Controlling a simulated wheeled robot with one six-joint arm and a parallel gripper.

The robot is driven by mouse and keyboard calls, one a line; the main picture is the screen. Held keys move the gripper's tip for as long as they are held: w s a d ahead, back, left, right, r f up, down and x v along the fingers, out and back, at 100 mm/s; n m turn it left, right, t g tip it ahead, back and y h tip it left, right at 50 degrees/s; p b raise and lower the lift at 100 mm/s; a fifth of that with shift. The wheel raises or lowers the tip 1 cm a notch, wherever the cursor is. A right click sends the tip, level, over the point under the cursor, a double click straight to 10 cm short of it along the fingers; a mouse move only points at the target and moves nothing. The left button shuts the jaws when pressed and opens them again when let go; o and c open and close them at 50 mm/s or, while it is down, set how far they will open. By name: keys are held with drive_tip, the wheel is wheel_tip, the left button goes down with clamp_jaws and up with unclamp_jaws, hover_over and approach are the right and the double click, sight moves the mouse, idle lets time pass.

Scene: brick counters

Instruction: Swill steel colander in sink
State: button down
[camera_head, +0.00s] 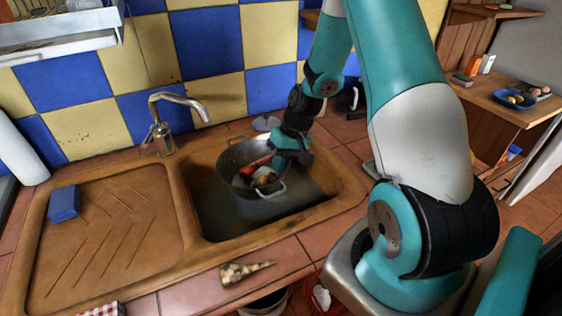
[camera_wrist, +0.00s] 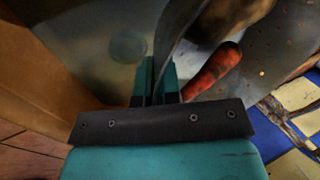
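In the wrist view the perforated colander wall (camera_wrist: 272,45) and the carrot (camera_wrist: 213,70) show on the right. My gripper (camera_head: 281,160) is at the colander's right rim, pointing down. In the wrist view my gripper's two teal fingers (camera_wrist: 157,78) are close together, with the colander's edge between them. Whether the colander touches the sink floor is hidden.
A metal tap (camera_head: 163,125) stands behind the sink. A blue sponge (camera_head: 64,203) lies on the drainboard (camera_head: 115,235) at left. A shell-like cone (camera_head: 244,272) lies on the front counter edge. A blue bowl (camera_head: 514,99) sits on the right counter.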

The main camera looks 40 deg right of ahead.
drive_tip(key=shift+f+b, duration=5.35)
drive_tip(key=shift+f, duration=2.45)
drive_tip(key=shift+r, duration=0.1)
drive_tip(key=shift+r+p, duration=0.55)
drive_tip(key=shift+p, duration=0.05)
drive_tip(key=shift+f, duration=0.1)
drive_tip(key=shift+f+b, duration=0.4)
drive_tip(key=shift+f, duration=0.15)
drive_tip(key=shift+r, duration=0.1)
drive_tip(key=shift+r+p, duration=0.55)
drive_tip(key=shift+p, duration=0.1)
drive_tip(key=shift+f, duration=0.15)
